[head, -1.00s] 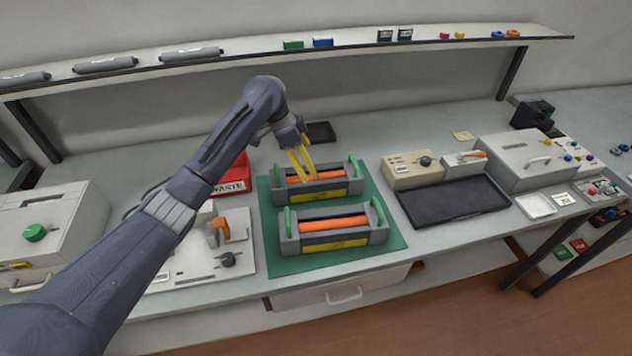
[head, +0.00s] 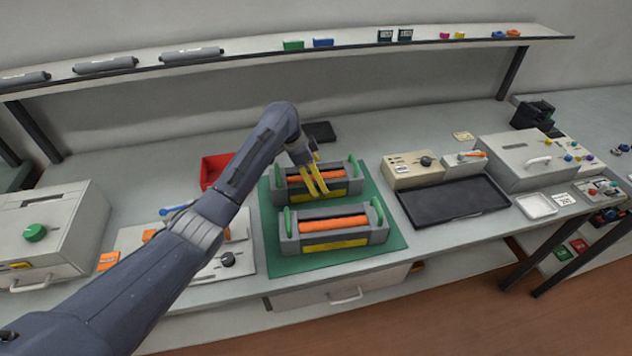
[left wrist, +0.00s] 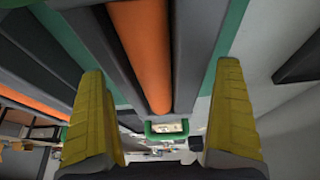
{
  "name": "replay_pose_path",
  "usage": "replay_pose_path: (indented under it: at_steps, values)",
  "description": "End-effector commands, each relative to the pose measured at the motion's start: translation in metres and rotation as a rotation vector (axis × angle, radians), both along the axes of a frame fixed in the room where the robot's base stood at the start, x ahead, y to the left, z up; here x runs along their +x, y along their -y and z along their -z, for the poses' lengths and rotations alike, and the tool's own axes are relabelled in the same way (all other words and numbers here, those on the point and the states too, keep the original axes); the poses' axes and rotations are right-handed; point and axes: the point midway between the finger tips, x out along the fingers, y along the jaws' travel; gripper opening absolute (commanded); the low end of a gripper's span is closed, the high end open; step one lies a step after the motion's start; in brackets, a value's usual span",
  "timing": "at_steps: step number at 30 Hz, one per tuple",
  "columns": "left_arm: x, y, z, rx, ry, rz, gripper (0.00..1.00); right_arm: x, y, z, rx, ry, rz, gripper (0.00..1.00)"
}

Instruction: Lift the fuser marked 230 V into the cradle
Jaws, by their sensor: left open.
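Two grey fusers with orange rollers, green end handles and yellow labels lie side by side on a green mat. The far fuser (head: 345,172) is partly covered by my left gripper; the near fuser (head: 290,246) is clear of it. The label print is too small to read, so I cannot tell which is marked 230 V. My left gripper (head: 320,193) is open, its yellow fingers over the front of the far fuser. In the left wrist view, an orange roller (left wrist: 142,50) and a green handle (left wrist: 166,128) show between the spread fingers. I cannot identify the cradle with certainty.
The green mat (head: 395,240) lies mid-bench. A black tray (head: 455,205) and beige instruments (head: 415,172) stand to its right. A red bin (head: 212,168) and a white unit are partly behind my left arm. A shelf (head: 250,60) runs along the back.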

Motion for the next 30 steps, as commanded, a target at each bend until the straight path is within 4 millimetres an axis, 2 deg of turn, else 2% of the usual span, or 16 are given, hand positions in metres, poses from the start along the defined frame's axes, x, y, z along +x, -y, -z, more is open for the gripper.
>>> replay_pose_path:
  at_steps: [5, 22, 30]
  values:
    - [0.0000, 0.0000, -0.0001, 0.000, 0.000, 0.000, 1.00, 0.0000, -0.0001, 0.0000, 0.000, 0.000, 0.000, 0.00]
    - [0.0014, 0.0009, -0.0040, -0.005, 0.006, 0.000, 0.35, -0.0003, -0.0001, 0.0000, 0.000, 0.000, 0.000, 0.00]
    - [0.0014, 0.0008, -0.0052, -0.005, 0.006, 0.000, 0.35, -0.0003, -0.0001, 0.0000, 0.000, 0.000, 0.000, 0.00]
